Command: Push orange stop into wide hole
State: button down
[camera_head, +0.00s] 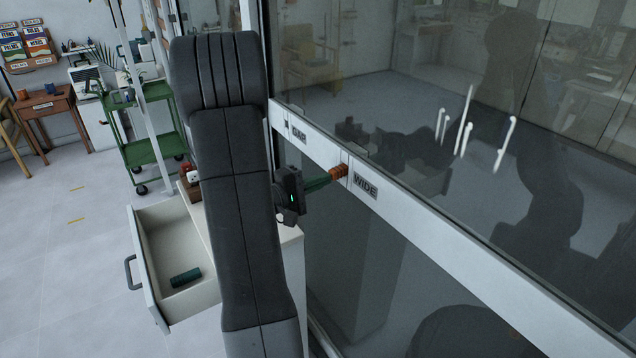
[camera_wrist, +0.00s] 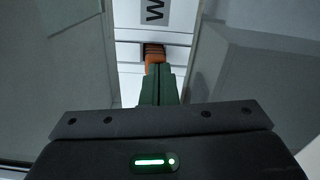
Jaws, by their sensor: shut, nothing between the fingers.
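The orange stop (camera_head: 338,171) is ribbed and sits at the white rail, just left of the WIDE label (camera_head: 364,186). In the wrist view the orange stop (camera_wrist: 153,50) lies straight ahead, against the white rail below the label. My gripper (camera_head: 328,179) has green fingers that are closed together and point at the stop. Their tips (camera_wrist: 159,69) meet or nearly meet the near end of the stop; I cannot tell exact contact. The wide hole is hidden behind the stop, so how deep the stop sits cannot be told.
The white rail (camera_head: 430,228) runs across tall glass panels, with another label (camera_head: 299,136) further left. An open drawer (camera_head: 150,262) holds a dark green ribbed piece (camera_head: 186,277). A green cart (camera_head: 140,152) stands behind. The floor at left is clear.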

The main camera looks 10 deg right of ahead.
jog(key=b+v, duration=0.4)
jog(key=v, duration=1.2)
jog(key=shift+a, duration=0.35)
jog(key=shift+d+r, duration=0.1)
jog(key=p+x, duration=0.3)
jog(key=x, duration=1)
jog(key=shift+d, duration=0.2)
jog(key=shift+a, duration=0.1)
jog(key=b+v, duration=0.3)
jog(key=v, duration=1.1)
jog(key=p+x, duration=0.4)
jog(key=x, duration=1.3)
jog(key=v, duration=0.5)
